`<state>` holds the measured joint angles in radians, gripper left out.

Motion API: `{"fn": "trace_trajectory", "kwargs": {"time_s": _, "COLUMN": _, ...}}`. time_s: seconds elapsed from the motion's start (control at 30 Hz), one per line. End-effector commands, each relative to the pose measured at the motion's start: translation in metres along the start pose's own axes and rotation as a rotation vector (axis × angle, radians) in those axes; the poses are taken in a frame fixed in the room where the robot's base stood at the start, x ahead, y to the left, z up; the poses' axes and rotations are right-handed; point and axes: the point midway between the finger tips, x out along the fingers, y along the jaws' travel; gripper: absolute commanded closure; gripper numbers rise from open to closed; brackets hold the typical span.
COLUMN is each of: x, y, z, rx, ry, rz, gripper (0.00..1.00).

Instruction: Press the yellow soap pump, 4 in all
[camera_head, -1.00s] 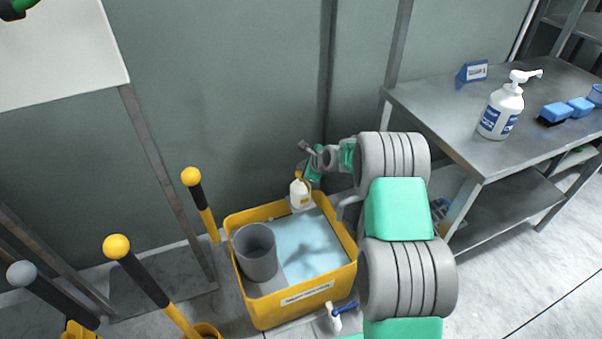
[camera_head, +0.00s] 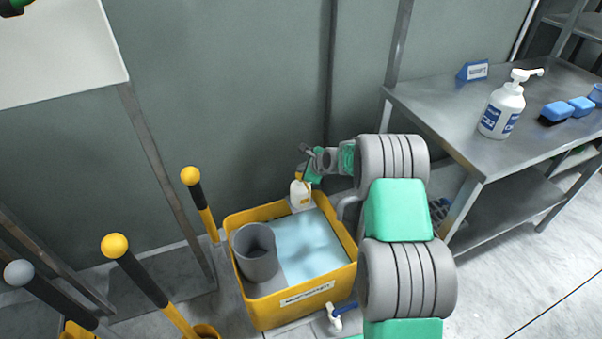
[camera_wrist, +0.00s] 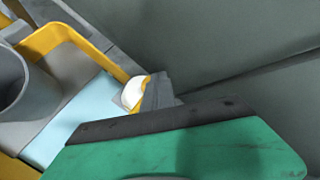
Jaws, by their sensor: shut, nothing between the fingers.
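The soap pump is a small white bottle (camera_head: 299,194) with a yellow top (camera_head: 300,178). It stands at the back edge of the yellow tub (camera_head: 243,291). My gripper (camera_head: 305,174) is shut with nothing held, pointing down right at the pump's top. In the wrist view, the fingers (camera_wrist: 159,92) cover part of the bottle (camera_wrist: 132,92), and a strip of yellow shows beside them. Whether the fingertips touch the pump head cannot be told. The green body of my gripper fills the lower part of that view.
The tub holds pale blue liquid (camera_head: 305,245) and a grey cylinder (camera_head: 256,254). Yellow-knobbed handles (camera_head: 115,246) rise at left. A wall is close behind.

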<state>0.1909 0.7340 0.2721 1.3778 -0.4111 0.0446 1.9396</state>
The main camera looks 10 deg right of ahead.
Motion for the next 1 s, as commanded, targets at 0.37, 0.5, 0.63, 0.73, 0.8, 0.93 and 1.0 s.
{"fn": "trace_trajectory", "kwargs": {"time_s": 0.37, "x": 0.0044, "y": 0.0047, "z": -0.0044, "rx": 0.002, "ry": 0.003, "rz": 0.003, "gripper": 1.00}}
{"fn": "trace_trajectory", "kwargs": {"time_s": 0.5, "x": 0.0057, "y": 0.0059, "z": -0.0056, "rx": 0.002, "ry": 0.003, "rz": 0.004, "gripper": 1.00}}
{"fn": "trace_trajectory", "kwargs": {"time_s": 0.63, "x": 0.0057, "y": 0.0061, "z": -0.0058, "rx": 0.002, "ry": 0.004, "rz": 0.004, "gripper": 1.00}}
{"fn": "trace_trajectory", "kwargs": {"time_s": 0.73, "x": 0.0058, "y": 0.0063, "z": -0.0060, "rx": 0.002, "ry": 0.004, "rz": 0.005, "gripper": 1.00}}
{"fn": "trace_trajectory", "kwargs": {"time_s": 0.8, "x": 0.0057, "y": 0.0063, "z": -0.0060, "rx": 0.002, "ry": 0.004, "rz": 0.005, "gripper": 1.00}}
{"fn": "trace_trajectory", "kwargs": {"time_s": 0.93, "x": 0.0024, "y": 0.0040, "z": -0.0037, "rx": 0.003, "ry": 0.004, "rz": 0.005, "gripper": 1.00}}
{"fn": "trace_trajectory", "kwargs": {"time_s": 1.0, "x": -0.0008, "y": 0.0018, "z": -0.0015, "rx": 0.003, "ry": 0.004, "rz": 0.005, "gripper": 1.00}}
